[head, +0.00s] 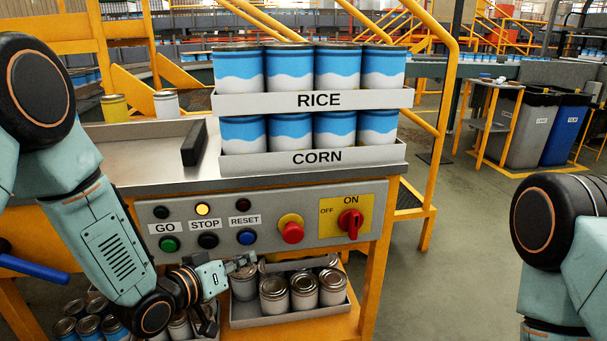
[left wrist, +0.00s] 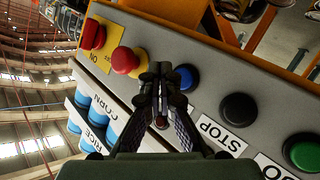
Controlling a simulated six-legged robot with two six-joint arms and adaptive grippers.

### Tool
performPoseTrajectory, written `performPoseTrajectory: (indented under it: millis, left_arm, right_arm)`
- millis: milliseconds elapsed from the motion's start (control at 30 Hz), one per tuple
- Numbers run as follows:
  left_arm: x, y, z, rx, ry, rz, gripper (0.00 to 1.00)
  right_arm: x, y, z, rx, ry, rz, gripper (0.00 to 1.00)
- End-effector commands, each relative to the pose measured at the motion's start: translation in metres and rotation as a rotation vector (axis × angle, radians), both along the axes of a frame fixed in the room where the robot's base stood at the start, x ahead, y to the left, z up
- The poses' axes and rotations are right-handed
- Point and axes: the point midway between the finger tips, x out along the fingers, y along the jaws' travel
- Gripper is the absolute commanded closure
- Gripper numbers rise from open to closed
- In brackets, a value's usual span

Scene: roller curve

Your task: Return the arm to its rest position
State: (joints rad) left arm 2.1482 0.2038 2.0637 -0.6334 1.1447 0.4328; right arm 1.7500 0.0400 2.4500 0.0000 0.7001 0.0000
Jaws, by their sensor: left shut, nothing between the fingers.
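My left arm comes in from the left in the head view. Its gripper (head: 243,264) is in front of the lower edge of the control panel (head: 270,236), above the low tray of cans. In the left wrist view the gripper (left wrist: 161,72) has its two fingers together with nothing between them, pointing at the panel near the blue RESET button (left wrist: 186,78). The black button under STOP (head: 208,241) and the green GO button (head: 168,244) are left of it. My right arm shows only in part at the right edge; its gripper is out of view.
Cans stand on the RICE shelf (head: 318,102) and CORN shelf (head: 330,161) above the panel. A red emergency button (head: 291,229) and a red ON/OFF switch (head: 350,222) are to the right. A low tray (head: 290,318) holds cans.

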Motion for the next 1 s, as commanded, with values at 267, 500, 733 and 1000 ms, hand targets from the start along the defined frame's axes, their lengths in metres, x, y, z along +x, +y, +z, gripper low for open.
performPoseTrajectory:
  millis: [267,500,733,1000]
  left_arm:
    - [-0.022,-0.007,-0.002,-0.001,0.006,-0.001,1.0]
    - [-0.05,-0.015,-0.001,-0.001,0.003,0.001,1.0]
    - [-0.059,-0.017,0.0,0.0,0.0,0.001,1.0]
    - [-0.059,-0.017,0.0,0.0,0.001,0.001,1.0]
  right_arm:
    - [0.0,0.0,-0.017,0.0,0.001,0.0,0.19]
    - [0.0,0.0,-0.013,0.0,0.0,0.0,0.19]
    - [0.0,0.0,-0.013,0.0,0.0,0.0,0.19]
    - [0.0,0.0,-0.013,0.0,0.0,0.0,0.19]
